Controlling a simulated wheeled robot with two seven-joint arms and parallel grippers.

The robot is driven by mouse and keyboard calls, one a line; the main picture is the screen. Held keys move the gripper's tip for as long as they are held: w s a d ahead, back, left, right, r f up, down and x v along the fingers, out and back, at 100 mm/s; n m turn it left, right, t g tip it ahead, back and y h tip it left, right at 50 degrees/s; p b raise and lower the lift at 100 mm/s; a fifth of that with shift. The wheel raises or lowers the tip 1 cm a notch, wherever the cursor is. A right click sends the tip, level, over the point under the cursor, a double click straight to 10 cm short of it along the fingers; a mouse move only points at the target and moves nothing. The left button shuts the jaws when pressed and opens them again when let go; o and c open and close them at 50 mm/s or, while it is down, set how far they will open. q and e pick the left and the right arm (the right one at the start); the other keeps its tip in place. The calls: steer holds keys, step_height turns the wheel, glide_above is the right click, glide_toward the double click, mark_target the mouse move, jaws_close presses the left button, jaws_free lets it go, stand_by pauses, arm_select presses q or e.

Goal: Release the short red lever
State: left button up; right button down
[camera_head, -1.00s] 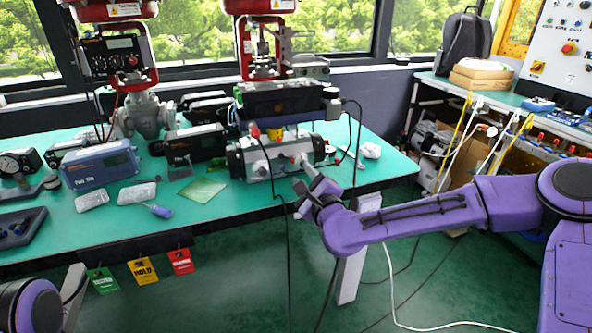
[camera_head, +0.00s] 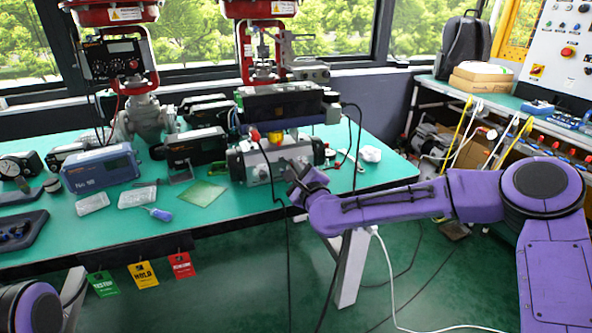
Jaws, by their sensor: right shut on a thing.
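My right gripper (camera_head: 289,168) reaches in from the right and is at the front face of this body. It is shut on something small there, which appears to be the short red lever. The jaws hide the lever, and its red colour cannot be made out. My left arm shows only in part at the lower left; its gripper is out of view.
A blue-grey box (camera_head: 100,168), two metal plates, a purple-handled tool (camera_head: 159,214) and a green sheet (camera_head: 202,193) lie to the left on the green table (camera_head: 240,205). Black cables hang over the front edge. Tags (camera_head: 142,274) hang below it.

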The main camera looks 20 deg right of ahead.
mark_target(289, 149)
steer(key=shift+r, duration=0.1)
steer(key=n, duration=0.2)
steer(key=r+n+p, duration=0.1)
steer(key=n, duration=0.1)
steer(key=n+p, duration=0.1)
steer(key=shift+d+r+n, duration=0.2)
steer(key=shift+r+n, duration=0.1)
steer(key=shift+n, duration=0.1)
steer(key=n, duration=0.1)
steer(key=r+n+p, duration=0.1)
steer(key=n, duration=0.1)
steer(key=shift+a, duration=0.1)
steer(key=shift+a+r+n+p, duration=0.1)
steer(key=shift+r+n+p, duration=0.15)
steer(key=shift+n+p, duration=0.85)
steer(key=shift+n+b, duration=0.35)
steer(key=shift+n, duration=0.15)
steer(key=c, duration=1.2)
jaws_free()
